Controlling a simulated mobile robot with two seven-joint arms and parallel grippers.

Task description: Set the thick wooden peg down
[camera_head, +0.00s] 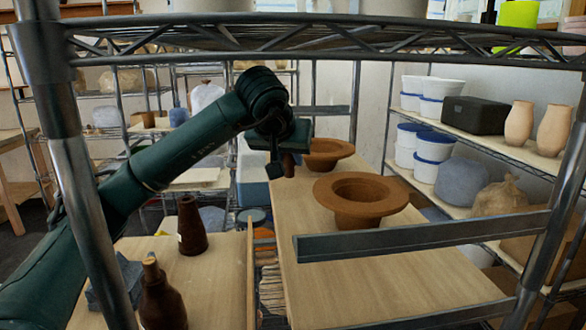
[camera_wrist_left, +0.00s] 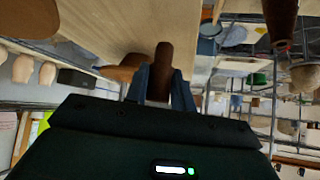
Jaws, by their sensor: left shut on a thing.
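My left gripper (camera_head: 280,165) reaches in from the left under the metal rack bar. In the left wrist view its two fingers (camera_wrist_left: 161,88) are shut on the thick wooden peg (camera_wrist_left: 161,62), a dark brown rounded rod sticking out past the fingertips. In the head view only a small brown part of the peg (camera_head: 289,163) shows beside the fingers. It is near the left edge of a light wooden shelf board (camera_head: 330,275), beside the farther brown bowl. I cannot tell whether the peg touches anything below. My right gripper is not in view.
Two wide-rimmed brown bowls, one near (camera_head: 361,199) and one farther (camera_head: 327,150), stand on the board. Metal bars (camera_head: 420,236) cross in front. A dark brown cone (camera_head: 191,226) and a brown bottle (camera_head: 161,295) stand on the left board. The near part of the shelf board is bare.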

